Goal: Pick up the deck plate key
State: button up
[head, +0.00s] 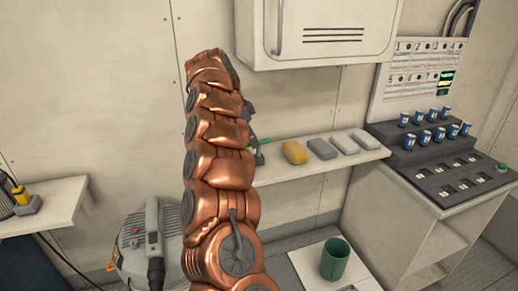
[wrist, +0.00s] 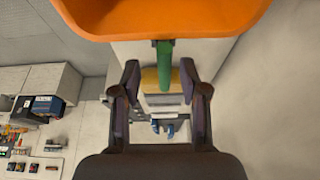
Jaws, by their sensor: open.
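A narrow green bar-shaped thing (wrist: 164,66) shows in the wrist view between the two fingertips, with a gap on each side. A bit of green (head: 265,141) also shows beside my gripper in the head view. It may be the deck plate key, but I cannot make out its full shape. My gripper (wrist: 160,78) is open. In the head view my copper arm hides most of my gripper (head: 254,128), at the left part of the wall shelf.
An orange container (wrist: 165,22) fills the top of the wrist view. The shelf (head: 368,156) holds a yellow block (head: 295,152) and several grey blocks (head: 322,149) right of my gripper. A white cabinet (head: 345,35) hangs above. A green cup (head: 335,258) stands below.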

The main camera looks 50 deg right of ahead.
aim_at(259, 152)
jog(key=shift+d+x, duration=0.2)
jog(key=shift+x, duration=1.05)
jog(key=shift+d+x, duration=0.25)
jog(key=shift+x, duration=0.95)
jog(key=shift+r, duration=0.1)
grip_shut()
